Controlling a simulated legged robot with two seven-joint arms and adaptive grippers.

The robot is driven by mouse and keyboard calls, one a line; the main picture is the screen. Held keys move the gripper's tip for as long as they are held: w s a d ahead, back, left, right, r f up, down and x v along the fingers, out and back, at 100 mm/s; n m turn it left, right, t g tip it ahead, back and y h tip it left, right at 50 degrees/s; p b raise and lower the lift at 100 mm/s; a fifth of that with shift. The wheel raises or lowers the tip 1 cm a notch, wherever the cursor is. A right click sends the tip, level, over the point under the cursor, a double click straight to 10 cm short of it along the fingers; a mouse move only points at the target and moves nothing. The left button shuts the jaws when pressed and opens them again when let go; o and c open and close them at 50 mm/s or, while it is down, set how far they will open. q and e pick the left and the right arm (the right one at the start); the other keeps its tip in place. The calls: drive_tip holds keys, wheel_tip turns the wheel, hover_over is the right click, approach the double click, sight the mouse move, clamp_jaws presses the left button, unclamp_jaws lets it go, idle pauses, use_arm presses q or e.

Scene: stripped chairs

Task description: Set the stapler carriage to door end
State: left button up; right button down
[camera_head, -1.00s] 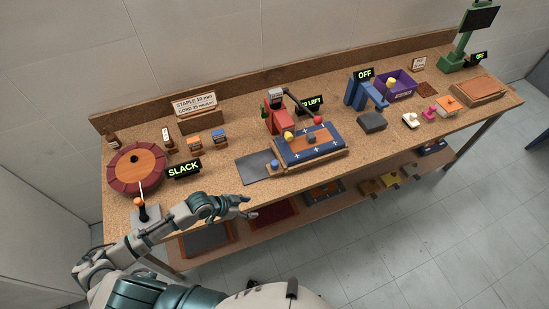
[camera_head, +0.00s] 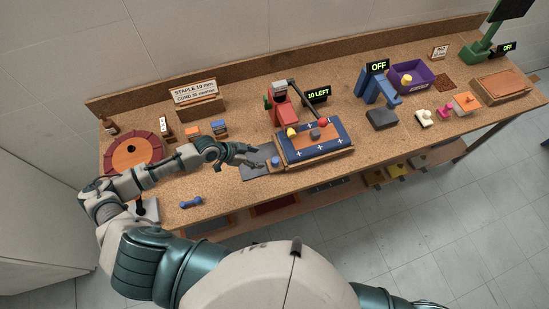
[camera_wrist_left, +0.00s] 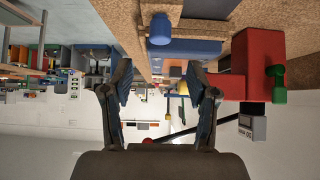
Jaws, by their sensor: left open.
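The red stapler (camera_head: 283,112) stands at the middle of the bench, with a "10 LEFT" display (camera_head: 317,95) beside it. Its carriage looks like the blue bed with white crosses (camera_head: 331,143), on a wooden base in front of it. A blue knob (camera_head: 276,161) stands at the bed's left end. My left gripper (camera_head: 254,156) is open and empty, just left of the knob, over a dark plate (camera_head: 256,170). In the left wrist view, the open fingers (camera_wrist_left: 158,90) frame the space below the blue knob (camera_wrist_left: 160,28); the red stapler (camera_wrist_left: 257,65) is at right. My right gripper is out of view.
A round red-rimmed wheel (camera_head: 112,152) lies at the bench's left, partly behind my arm. A blue handle-like piece (camera_head: 190,202) lies near the front edge. A blue press (camera_head: 374,88) and purple bin (camera_head: 402,81) stand to the right. Yellow and red pieces rest on the bed.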

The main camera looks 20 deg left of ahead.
sight(274, 160)
use_arm(q)
drive_tip(key=x, duration=1)
drive_tip(key=shift+w+d+f+p, duration=0.1)
drive_tip(key=shift+w+d+p, duration=0.1)
drive_tip(key=shift+d+p, duration=0.1)
drive_tip(key=shift+a, duration=0.1)
clamp_jaws()
